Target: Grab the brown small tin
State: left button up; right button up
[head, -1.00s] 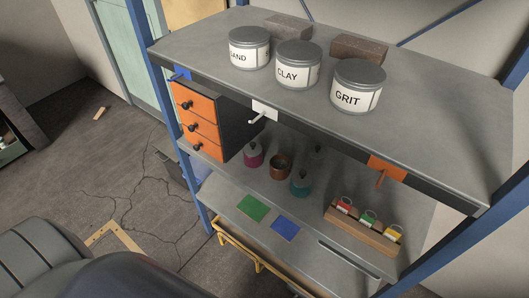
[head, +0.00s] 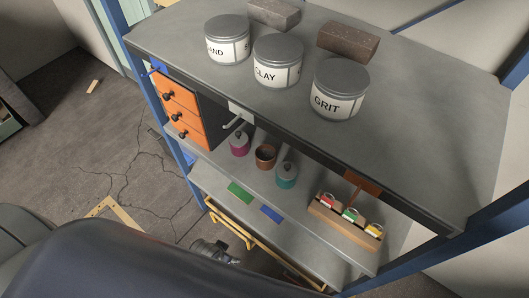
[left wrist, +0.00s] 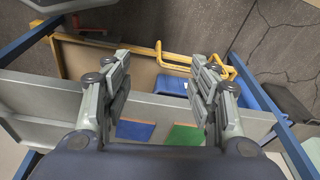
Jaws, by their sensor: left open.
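The brown small tin (head: 265,156) stands upright on the middle shelf. It is between a magenta tin (head: 239,145) on its left and a teal tin (head: 286,175) on its right. My left gripper (head: 211,250) shows at the bottom of the head view, beside the yellow rail, lower than the tin and apart from it. In the left wrist view my left gripper (left wrist: 162,65) has its fingers spread wide with nothing between them. The brown tin is not visible in that view. My right gripper is not in view.
Green (head: 240,193) and blue (head: 271,213) mats lie on the shelf in front of the tins. A wooden rack (head: 345,222) with small coloured tins is to the right, orange drawers (head: 181,116) to the left. The bench top (head: 420,125) overhangs. A yellow rail (head: 230,225) runs below.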

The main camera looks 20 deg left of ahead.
aim_at(260, 160)
pick_arm(q)
jog(key=w+r+t+p, duration=0.2)
jog(key=w+r, duration=0.2)
jog(key=r, duration=0.8)
jog(key=w+r+t+p, duration=0.2)
jog(key=w+r, duration=0.2)
jog(key=r, duration=0.7)
jog(key=w+d+r+t+h, duration=0.1)
jog(key=w+t, duration=0.1)
jog(key=w, duration=0.2)
jog(key=w+d+r+m+t+h, duration=0.1)
jog(key=w+d+t+h, duration=0.1)
jog(key=w, duration=0.3)
jog(key=w+d+r+t+h, duration=0.1)
jog(key=w+t, duration=0.1)
jog(key=w, duration=0.2)
jog(key=shift+w+d+r+m+t+h, duration=0.2)
jog(key=shift+r+m+t+h, duration=0.1)
jog(key=shift+r+m+t, duration=0.1)
jog(key=shift+w+d+p, duration=0.1)
jog(key=shift+w+p, duration=0.35)
jog(key=shift+w, duration=0.15)
jog(key=x, duration=0.4)
jog(key=shift+w+p, duration=0.15)
jog(key=shift+p, duration=0.15)
jog(key=c, duration=0.8)
